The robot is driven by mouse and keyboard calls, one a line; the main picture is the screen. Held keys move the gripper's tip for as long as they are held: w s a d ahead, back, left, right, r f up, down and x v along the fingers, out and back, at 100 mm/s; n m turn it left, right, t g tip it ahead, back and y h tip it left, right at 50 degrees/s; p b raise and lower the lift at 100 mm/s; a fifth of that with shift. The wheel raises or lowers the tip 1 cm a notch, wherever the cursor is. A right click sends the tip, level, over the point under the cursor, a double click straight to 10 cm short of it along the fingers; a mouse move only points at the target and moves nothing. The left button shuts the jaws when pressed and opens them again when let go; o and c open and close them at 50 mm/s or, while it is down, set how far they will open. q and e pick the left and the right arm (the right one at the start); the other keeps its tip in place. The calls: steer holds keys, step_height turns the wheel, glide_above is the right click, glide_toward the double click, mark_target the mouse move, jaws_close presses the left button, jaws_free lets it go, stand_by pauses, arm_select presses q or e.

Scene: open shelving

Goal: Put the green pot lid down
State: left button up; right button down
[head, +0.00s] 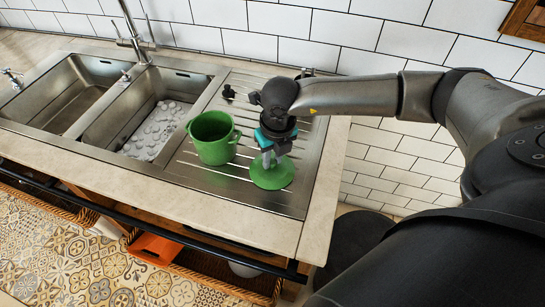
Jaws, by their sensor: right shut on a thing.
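The green pot lid (272,176) is at the right part of the metal drainboard (290,202), lying about level. My right gripper (268,160) points down over it and is shut on its top; the fingertips meet the lid near its middle. I cannot tell whether the lid touches the drainboard or is just above it. A green pot (212,137) stands upright and open on the drainboard, just left of the gripper and lid. My left gripper is not in view.
Two sink basins (95,87) lie to the left, the nearer one with pale round pieces in it. A tall tap (131,32) stands behind them. A small black object (228,92) lies behind the pot. A dark rail (150,223) runs along the counter front.

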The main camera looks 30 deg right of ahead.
mark_target(276, 173)
steer(key=shift+f, duration=0.2)
steer(key=c, duration=0.7)
jaws_free()
steer(key=shift+r, duration=0.1)
steer(key=shift+r, duration=0.1)
steer(key=shift+r, duration=0.4)
steer(key=r, duration=0.3)
steer(key=s+r, duration=0.1)
steer(key=r, duration=0.3)
steer(key=r+p, duration=0.1)
steer(key=r, duration=0.3)
steer(key=shift+s+a+r, duration=0.1)
steer(key=shift+s, duration=0.3)
